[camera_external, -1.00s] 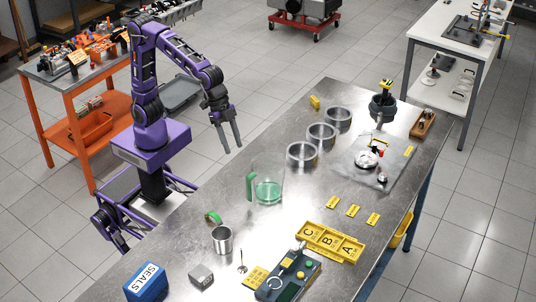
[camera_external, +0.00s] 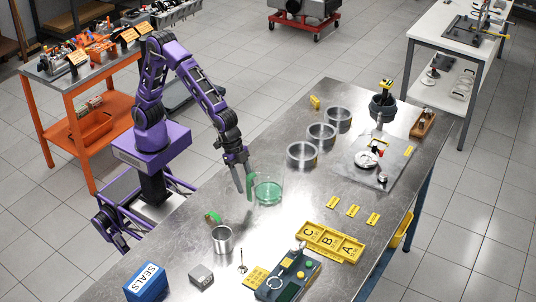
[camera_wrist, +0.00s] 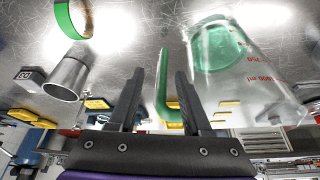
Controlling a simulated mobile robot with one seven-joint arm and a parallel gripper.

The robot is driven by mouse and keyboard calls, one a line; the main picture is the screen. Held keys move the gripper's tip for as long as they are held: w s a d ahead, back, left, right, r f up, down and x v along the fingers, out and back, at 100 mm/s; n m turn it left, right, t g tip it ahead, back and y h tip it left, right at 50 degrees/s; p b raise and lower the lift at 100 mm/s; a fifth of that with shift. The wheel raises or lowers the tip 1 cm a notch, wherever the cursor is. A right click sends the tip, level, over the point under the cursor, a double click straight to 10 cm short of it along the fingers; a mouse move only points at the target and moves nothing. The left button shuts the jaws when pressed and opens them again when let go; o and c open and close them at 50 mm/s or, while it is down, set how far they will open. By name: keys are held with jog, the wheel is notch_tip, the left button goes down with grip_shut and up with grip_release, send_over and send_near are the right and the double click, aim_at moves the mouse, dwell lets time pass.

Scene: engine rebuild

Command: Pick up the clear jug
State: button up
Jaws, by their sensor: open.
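The clear jug (camera_external: 269,190) stands upright on the metal bench, with a green base and a green handle (camera_external: 250,187) on its left side. In the wrist view the jug (camera_wrist: 230,75) lies to the right, with red volume marks, and its green handle (camera_wrist: 165,90) shows between my fingers. In the wrist view my gripper (camera_wrist: 155,95) shows both fingers apart. Whether a finger touches the handle I cannot tell.
A green tape ring (camera_external: 212,217) and a metal cup (camera_external: 222,240) stand left of the jug. Several metal rings (camera_external: 302,155) lie beyond it. A yellow tray (camera_external: 330,243) marked C, B, A and a device (camera_external: 288,276) lie toward the front.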

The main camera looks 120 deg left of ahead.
jog(key=shift+x, duration=1.3)
grip_shut()
dwell(0.4)
